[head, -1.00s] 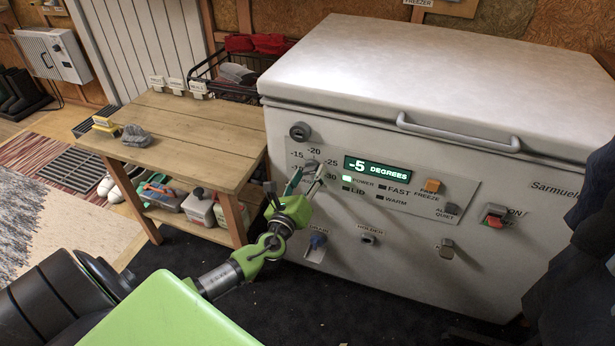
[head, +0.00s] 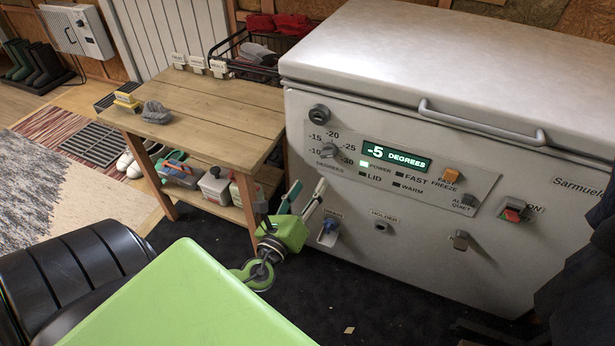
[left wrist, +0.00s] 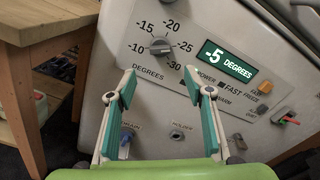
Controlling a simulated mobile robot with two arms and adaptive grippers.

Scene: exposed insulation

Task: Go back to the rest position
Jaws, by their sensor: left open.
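My left gripper (head: 302,204) is open and empty, in front of the lower left of the white chest freezer (head: 420,230). In the left wrist view its two teal-padded fingers (left wrist: 165,88) are spread apart, with the freezer panel behind them. The round temperature dial (head: 328,151) also shows above the fingers in the left wrist view (left wrist: 160,46), and the gripper is clear of it. The display (head: 396,156) reads -5 degrees and the power light is lit. My right gripper is not in view.
A wooden bench (head: 205,105) stands left of the freezer, with a grey cloth-like item (head: 156,112) and a yellow block on top. Its lower shelf holds containers (head: 214,186). Dark clothing (head: 590,240) hangs at the right edge. The dark floor mat (head: 390,305) in front of the freezer is mostly clear.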

